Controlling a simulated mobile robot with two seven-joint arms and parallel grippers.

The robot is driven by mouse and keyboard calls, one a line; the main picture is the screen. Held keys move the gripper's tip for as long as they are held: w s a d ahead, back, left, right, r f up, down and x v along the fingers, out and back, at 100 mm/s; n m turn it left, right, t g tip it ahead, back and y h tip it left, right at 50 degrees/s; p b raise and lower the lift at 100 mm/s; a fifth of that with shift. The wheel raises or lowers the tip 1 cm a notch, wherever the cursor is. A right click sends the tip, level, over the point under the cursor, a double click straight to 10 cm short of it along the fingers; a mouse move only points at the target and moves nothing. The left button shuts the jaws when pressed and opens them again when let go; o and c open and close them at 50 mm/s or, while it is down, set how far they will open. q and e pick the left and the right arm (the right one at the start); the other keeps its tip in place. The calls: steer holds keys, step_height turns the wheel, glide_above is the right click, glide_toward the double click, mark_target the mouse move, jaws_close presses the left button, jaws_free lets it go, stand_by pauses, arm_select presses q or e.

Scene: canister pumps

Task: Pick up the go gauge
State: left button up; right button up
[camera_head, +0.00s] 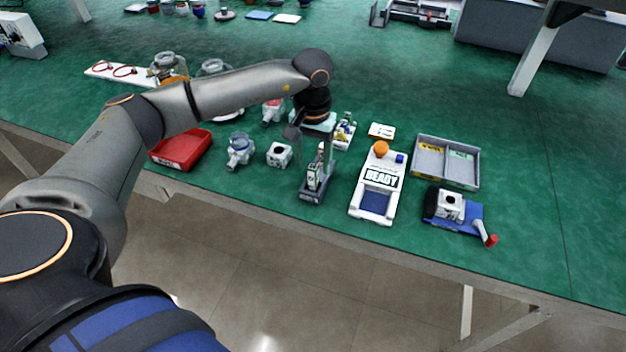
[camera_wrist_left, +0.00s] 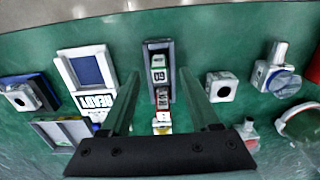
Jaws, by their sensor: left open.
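The go gauge (camera_head: 313,178) stands in a dark grey holder (camera_head: 313,196) near the table's front edge. In the left wrist view the gauge (camera_wrist_left: 159,68) shows a white and green body with GO lettering, which appears upside down, and a red part, inside the grey holder (camera_wrist_left: 148,50). My left gripper (camera_head: 312,142) is above the holder, pointing down. In the wrist view its two open fingers (camera_wrist_left: 158,88) appear on either side of the gauge, with nothing held. I cannot tell whether the fingertips are level with the gauge. My right gripper is not in view.
A white READY unit (camera_head: 381,180) with an orange knob stands right of the holder. A white block (camera_head: 279,155), a blue-and-grey pump part (camera_head: 239,149) and a red tray (camera_head: 181,149) are left. A grey divided tray (camera_head: 446,164) and blue fixture (camera_head: 455,218) are further right.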

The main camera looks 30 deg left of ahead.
mark_target(313, 166)
arm_select(q)
step_height(313, 166, down, 3)
steer(key=shift+f, duration=0.2)
steer(key=shift+c, duration=0.2)
jaws_close()
steer(key=shift+r, duration=0.1)
stand_by(0.3)
